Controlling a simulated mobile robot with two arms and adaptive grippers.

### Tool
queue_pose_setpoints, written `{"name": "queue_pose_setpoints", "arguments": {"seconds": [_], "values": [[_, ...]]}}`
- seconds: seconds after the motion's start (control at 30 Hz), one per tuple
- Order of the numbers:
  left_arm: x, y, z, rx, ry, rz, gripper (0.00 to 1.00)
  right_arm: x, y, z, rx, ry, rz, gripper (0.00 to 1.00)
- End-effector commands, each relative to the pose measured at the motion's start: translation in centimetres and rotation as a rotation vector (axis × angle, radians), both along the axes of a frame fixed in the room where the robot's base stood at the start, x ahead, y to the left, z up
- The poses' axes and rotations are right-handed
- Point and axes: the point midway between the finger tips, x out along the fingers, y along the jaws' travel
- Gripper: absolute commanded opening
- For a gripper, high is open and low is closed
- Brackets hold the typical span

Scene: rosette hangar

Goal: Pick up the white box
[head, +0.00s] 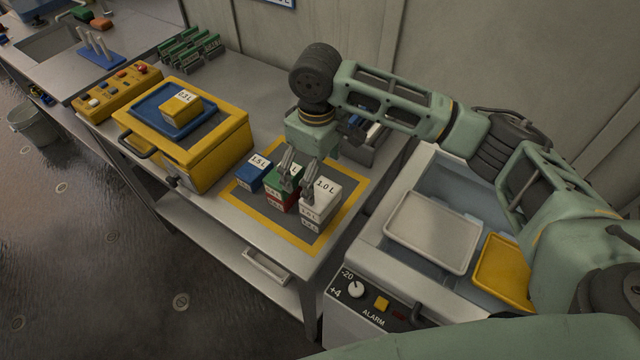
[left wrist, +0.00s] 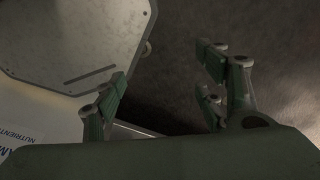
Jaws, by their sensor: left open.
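A white box (head: 325,192) marked 1.0 L sits on top of another box (head: 311,222) at the right of a group on the yellow-framed mat. My right gripper (head: 299,188), on the arm from the right, points down at the group. Its fingers are apart, beside the white box and in front of a green box (head: 279,182). I cannot tell whether they touch or hold a box. My left gripper (left wrist: 165,85) shows only in the left wrist view, open and empty.
A blue box (head: 254,174) stands left of the green box, and a red box (head: 277,203) is under the green one. A yellow case (head: 223,148) carries a blue tray and a yellow box. A cooler (head: 365,250) with trays stands to the right.

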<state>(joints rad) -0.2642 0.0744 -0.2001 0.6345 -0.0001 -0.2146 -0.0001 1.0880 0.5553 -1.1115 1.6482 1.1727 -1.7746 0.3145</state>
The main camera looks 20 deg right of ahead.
Motion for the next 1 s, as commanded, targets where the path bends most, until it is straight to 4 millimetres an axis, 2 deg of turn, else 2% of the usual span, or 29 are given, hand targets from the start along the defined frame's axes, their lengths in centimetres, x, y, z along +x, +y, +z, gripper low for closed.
{"name": "queue_pose_setpoints", "arguments": {"seconds": [0.23, 0.37, 0.43, 0.53, 0.73, 0.87, 1.0], "values": [[-5.3, 0.7, 1.0, 0.011, 0.076, -0.001, 0.65, -0.1, -0.2, -2.7, -0.003, 0.004, 0.000, 0.92], [-6.9, 1.0, 1.9, 0.016, 0.098, -0.002, 0.65, -0.1, -0.3, -4.8, -0.003, 0.004, -0.001, 0.92], [-6.8, 1.1, 2.0, 0.016, 0.096, -0.003, 0.65, -0.1, -0.3, -5.8, -0.003, 0.002, 0.001, 0.92], [-5.5, 1.0, 2.2, 0.014, 0.078, -0.003, 0.65, -0.1, -0.3, -6.7, -0.002, 0.001, 0.002, 0.92], [-2.2, 0.7, 2.3, 0.009, 0.028, -0.003, 0.65, -0.1, -0.2, -6.9, -0.001, 0.000, 0.002, 0.92], [-2.3, 0.7, 2.3, 0.009, 0.031, -0.002, 0.65, 0.0, -0.2, -6.9, -0.001, -0.001, 0.002, 0.84], [-3.4, 0.7, 2.2, 0.010, 0.048, -0.002, 0.65, 0.0, -0.2, -6.9, -0.001, -0.001, 0.002, 0.72]]}}
